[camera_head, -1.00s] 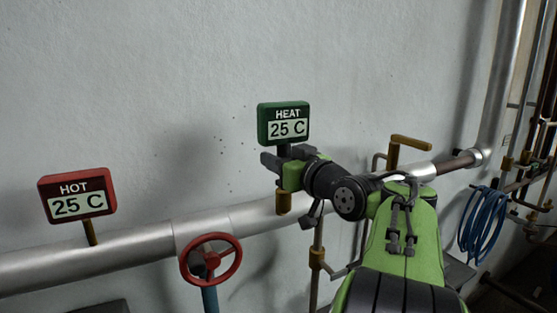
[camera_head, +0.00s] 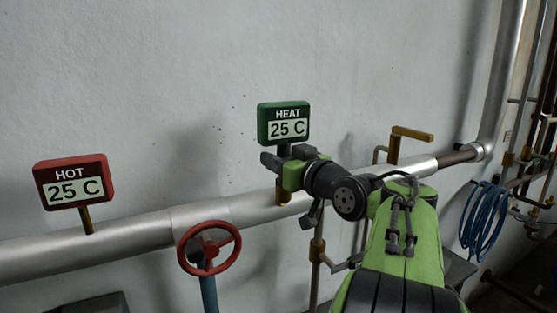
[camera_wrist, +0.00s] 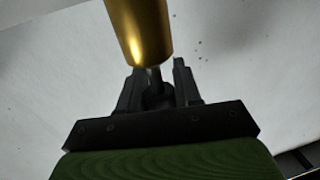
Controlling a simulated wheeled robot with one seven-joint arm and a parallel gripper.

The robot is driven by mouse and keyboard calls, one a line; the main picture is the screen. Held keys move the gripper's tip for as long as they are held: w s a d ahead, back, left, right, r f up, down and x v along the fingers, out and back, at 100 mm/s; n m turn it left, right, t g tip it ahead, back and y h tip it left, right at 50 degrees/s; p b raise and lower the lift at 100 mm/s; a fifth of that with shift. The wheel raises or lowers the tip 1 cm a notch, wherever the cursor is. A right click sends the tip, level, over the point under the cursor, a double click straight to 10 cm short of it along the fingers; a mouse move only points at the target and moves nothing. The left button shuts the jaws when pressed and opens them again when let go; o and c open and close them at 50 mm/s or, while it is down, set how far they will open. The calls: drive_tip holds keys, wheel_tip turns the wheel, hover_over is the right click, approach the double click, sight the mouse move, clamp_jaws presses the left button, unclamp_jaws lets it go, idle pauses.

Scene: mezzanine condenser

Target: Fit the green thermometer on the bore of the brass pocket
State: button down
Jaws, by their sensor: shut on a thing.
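The green thermometer (camera_head: 284,122), reading HEAT 25 C, stands upright in the head view. My gripper (camera_head: 284,156) is shut on its dark stem just below the display. The brass pocket (camera_head: 283,197) shows directly below my gripper, in front of the silver pipe, its top hidden by the gripper. In the wrist view a brass cylinder (camera_wrist: 141,32), apparently the pocket, comes close to my fingers (camera_wrist: 158,82), with a dark stem between them. The bore is not visible, so I cannot tell whether the stem is in it.
A red thermometer (camera_head: 74,182), reading HOT 25 C, stands on the silver pipe (camera_head: 120,240) at the left. A red handwheel (camera_head: 209,248) stands in front of the pipe. A brass lever (camera_head: 410,133) is at the right, near a blue hose coil (camera_head: 483,222).

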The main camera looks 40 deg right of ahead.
drive_tip(key=shift+f+b, duration=0.65)
drive_tip(key=c, duration=0.7)
unclamp_jaws()
drive_tip(key=shift+w, duration=0.1)
